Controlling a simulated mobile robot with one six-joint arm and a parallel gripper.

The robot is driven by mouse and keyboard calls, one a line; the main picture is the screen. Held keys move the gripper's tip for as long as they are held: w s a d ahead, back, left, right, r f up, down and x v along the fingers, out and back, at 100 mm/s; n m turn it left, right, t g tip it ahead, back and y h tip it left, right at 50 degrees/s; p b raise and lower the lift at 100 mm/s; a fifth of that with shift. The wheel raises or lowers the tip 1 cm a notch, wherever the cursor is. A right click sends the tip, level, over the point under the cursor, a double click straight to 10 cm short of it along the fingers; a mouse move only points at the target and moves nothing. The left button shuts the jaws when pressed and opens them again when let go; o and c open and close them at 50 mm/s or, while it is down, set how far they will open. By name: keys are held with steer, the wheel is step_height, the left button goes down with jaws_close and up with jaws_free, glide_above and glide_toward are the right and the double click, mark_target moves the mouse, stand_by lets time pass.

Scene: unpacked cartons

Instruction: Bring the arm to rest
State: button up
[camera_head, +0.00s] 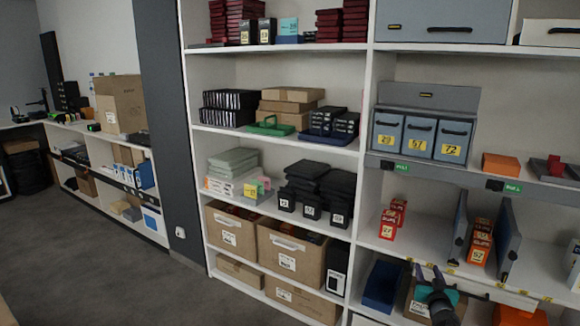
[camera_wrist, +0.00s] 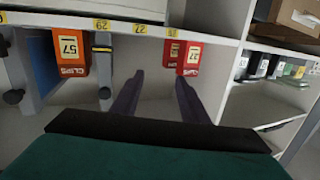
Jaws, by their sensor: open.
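My gripper (camera_head: 428,270) is in front of the lower right shelf bay in the head view, near the shelf edge with yellow number labels. In the wrist view my gripper (camera_wrist: 160,80) shows two dark fingers spread apart with nothing between them. Its teal and black body fills the bottom of that view. The fingers point toward the shelf, and an orange box (camera_wrist: 71,54) and a red box (camera_wrist: 189,57) show beyond them. I cannot tell whether the fingers touch the shelf.
A white shelf unit (camera_head: 357,190) with bins and cartons stands close ahead. A blue binder-like object (camera_head: 381,284) and a brown carton (camera_head: 420,300) lie around my gripper. Red boxes (camera_head: 389,222) stand on the shelf above. Open grey floor (camera_head: 110,270) is at the left.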

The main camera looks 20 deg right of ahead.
steer(key=w+a+f+y, duration=0.1)
steer(key=w+a+f, duration=0.3)
steer(key=a, duration=0.3)
steer(key=w+a+f+n+y, duration=0.1)
steer(key=w+a+f+y, duration=0.1)
steer(key=w+a+f, duration=0.45)
steer(key=w+a+f+y, duration=0.1)
steer(key=w+a, duration=0.1)
steer(key=a, duration=0.6)
steer(key=a+f+n+g+y+p, duration=0.1)
steer(key=a+f+g, duration=0.1)
steer(key=a+f, duration=0.6)
steer(key=a+f+g+y, duration=0.1)
steer(key=a+f+g, duration=0.1)
steer(key=a+f, duration=0.65)
steer(key=s+a+f+n+g+y, duration=0.1)
steer(key=s+a+f+g, duration=0.2)
steer(key=s+a+f, duration=0.45)
steer(key=s+a+f+n+g+y, duration=0.1)
steer(key=s+a+f+g, duration=0.3)
steer(key=s+a, duration=0.65)
steer(key=s+a+n+g+y, duration=0.1)
steer(key=s+g, duration=0.3)
steer(key=s, duration=0.6)
steer(key=s+a+r+n+g+y, duration=0.1)
steer(key=s+a+g, duration=0.3)
steer(key=s, duration=0.6)
steer(key=shift+s+a+n+p, duration=0.2)
steer(key=shift+n+p, duration=0.1)
steer(key=shift+n, duration=0.5)
